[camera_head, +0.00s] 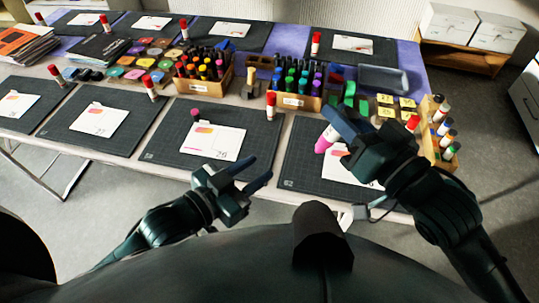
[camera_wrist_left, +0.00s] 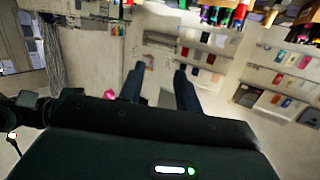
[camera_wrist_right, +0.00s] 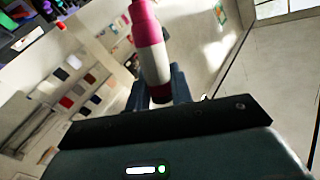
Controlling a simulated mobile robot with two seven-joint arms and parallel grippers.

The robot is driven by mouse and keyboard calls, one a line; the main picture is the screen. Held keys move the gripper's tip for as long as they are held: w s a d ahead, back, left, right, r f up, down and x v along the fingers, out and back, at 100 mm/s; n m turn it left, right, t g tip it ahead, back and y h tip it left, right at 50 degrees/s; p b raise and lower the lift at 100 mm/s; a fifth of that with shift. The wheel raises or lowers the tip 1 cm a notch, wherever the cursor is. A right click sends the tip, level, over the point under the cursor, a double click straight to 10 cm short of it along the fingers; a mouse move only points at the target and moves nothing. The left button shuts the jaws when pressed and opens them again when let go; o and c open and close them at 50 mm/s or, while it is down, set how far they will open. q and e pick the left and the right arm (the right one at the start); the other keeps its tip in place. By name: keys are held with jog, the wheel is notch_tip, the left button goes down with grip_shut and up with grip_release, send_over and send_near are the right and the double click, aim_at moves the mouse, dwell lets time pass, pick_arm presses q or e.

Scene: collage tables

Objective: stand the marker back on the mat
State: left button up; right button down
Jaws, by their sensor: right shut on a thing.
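A white marker with a magenta end (camera_head: 327,139) is held tilted by my right gripper (camera_head: 343,125), above the right front dark mat (camera_head: 295,172). In the right wrist view the marker (camera_wrist_right: 149,48) rises from between the fingers, with a dark red end near them. The right gripper is shut on it. A white card (camera_head: 343,170) lies on that mat, partly hidden by my right arm. My left gripper (camera_head: 262,172) is open and empty, in front of the middle front mat (camera_head: 160,150).
The middle mat holds a card (camera_head: 212,138) and a small magenta-topped object (camera_head: 195,113). Wooden marker boxes (camera_head: 292,101), ink pads and a grey tray (camera_head: 382,79) fill the table's middle. A marker rack (camera_head: 430,150) stands at the right.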

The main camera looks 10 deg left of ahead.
aim_at(326, 138)
pick_arm(q)
jog(key=s+d+r+m+g+h, duration=0.35)
jog(key=r+m+h, duration=0.2)
jog(key=r, duration=0.55)
jog(key=shift+n+t, duration=0.25)
jog(key=x, duration=0.8)
jog(key=s+x, duration=0.1)
jog(key=x, duration=0.2)
jog(key=shift+w+d, duration=0.3)
jog(key=shift+d, duration=0.35)
jog(key=shift+c, duration=0.5)
jog(key=c, duration=0.6)
grip_shut()
pick_arm(e)
jog(key=c, duration=1.2)
grip_release()
jog(key=shift+o, duration=0.2)
jog(key=shift+r, duration=0.1)
